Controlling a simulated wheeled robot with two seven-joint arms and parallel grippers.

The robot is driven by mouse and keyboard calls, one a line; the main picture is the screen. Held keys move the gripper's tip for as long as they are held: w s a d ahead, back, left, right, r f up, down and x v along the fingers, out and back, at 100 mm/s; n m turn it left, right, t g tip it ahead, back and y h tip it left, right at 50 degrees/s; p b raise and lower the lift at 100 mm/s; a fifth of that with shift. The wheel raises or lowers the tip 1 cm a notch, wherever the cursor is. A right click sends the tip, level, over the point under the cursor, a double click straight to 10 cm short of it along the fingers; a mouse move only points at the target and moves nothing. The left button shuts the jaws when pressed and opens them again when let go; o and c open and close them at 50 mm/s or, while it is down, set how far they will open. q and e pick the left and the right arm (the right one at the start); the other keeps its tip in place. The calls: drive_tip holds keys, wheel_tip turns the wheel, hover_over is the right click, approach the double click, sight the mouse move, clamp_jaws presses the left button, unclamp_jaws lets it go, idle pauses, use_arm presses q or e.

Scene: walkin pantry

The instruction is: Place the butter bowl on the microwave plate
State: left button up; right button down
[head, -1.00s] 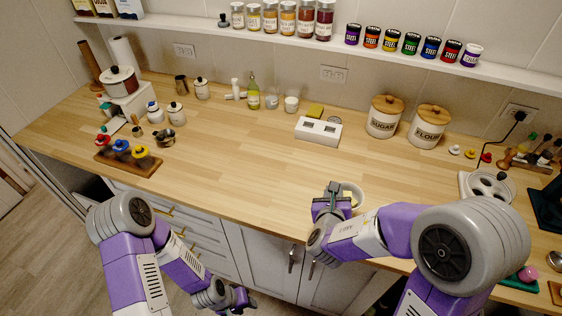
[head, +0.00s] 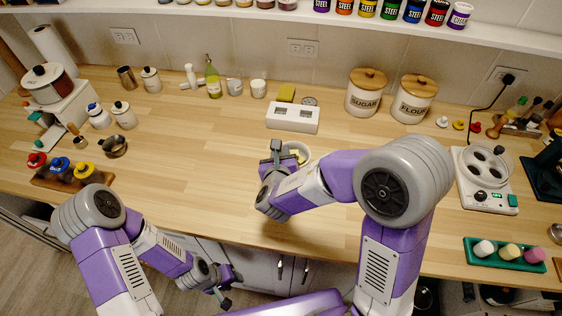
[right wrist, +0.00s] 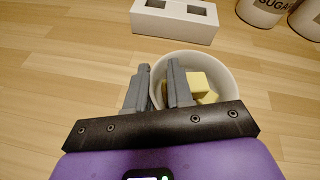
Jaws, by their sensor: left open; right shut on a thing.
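The butter bowl (head: 305,152) is white and round, with yellow butter pieces (right wrist: 201,86) inside. It is upright over the counter behind the right gripper; whether it touches the counter is hard to tell. My right gripper (head: 277,152) is shut on the bowl's left wall. In the right wrist view, one finger is inside the bowl (right wrist: 228,72) and the other outside. My left gripper (head: 230,290) is open and empty, low in front of the cabinet doors. No microwave or microwave plate shows in these views.
A white two-slot block (head: 292,118) stands behind the bowl, with sugar (head: 365,97) and flour (head: 412,103) canisters to its right. A white egg cooker (head: 487,200) and a green tray (head: 505,254) are at the right. The counter left of the bowl (head: 190,150) is clear.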

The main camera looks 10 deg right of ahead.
drive_tip(key=shift+f+b, duration=0.4)
drive_tip(key=shift+f, duration=1.1)
drive_tip(key=shift+f, duration=0.1)
drive_tip(key=shift+f, duration=0.15)
drive_tip(key=c, duration=1)
unclamp_jaws()
